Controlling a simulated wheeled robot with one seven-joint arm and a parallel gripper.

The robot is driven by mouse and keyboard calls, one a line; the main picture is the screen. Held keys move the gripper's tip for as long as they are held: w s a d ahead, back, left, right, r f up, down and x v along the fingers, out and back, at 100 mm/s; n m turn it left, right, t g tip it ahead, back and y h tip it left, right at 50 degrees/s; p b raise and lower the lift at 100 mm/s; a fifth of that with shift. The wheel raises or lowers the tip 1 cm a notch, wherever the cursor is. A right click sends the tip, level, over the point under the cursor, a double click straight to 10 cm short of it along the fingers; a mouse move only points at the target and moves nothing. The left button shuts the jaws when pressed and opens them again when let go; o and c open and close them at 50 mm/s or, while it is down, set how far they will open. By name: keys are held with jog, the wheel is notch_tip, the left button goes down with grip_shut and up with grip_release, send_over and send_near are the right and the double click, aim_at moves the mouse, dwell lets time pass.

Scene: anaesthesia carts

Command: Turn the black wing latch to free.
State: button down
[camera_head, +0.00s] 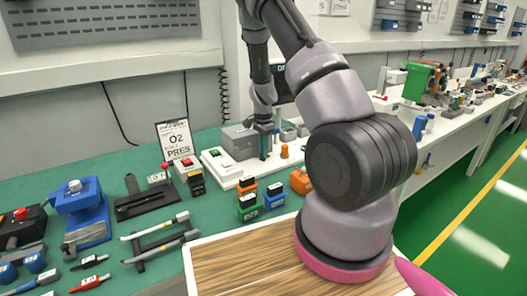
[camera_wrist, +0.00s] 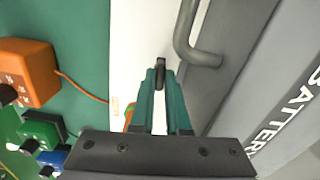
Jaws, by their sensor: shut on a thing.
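The black wing latch (camera_wrist: 160,66) shows in the wrist view as a small dark upright piece between the tips of my gripper (camera_wrist: 160,80). The teal fingers are shut on it, beside a grey block and over a white surface. In the head view my gripper (camera_head: 265,148) points down at the right side of the grey box (camera_head: 238,140), which sits on a white base (camera_head: 223,172). The latch cannot be made out there, behind the fingers. Most of the latch's body is hidden, so its exact angle cannot be told.
A grey bent handle (camera_wrist: 205,58) stands close to the right of the fingertips, by a face lettered "BATTERY". Orange, green and blue blocks stand in front of the white base, and an orange box (camera_wrist: 28,72) lies left. A sign (camera_head: 175,140) stands behind on the green mat.

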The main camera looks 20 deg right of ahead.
jog(key=shift+m, duration=0.6)
jog(key=c, duration=0.9)
grip_release()
notch_tip(320, 180, up, 11)
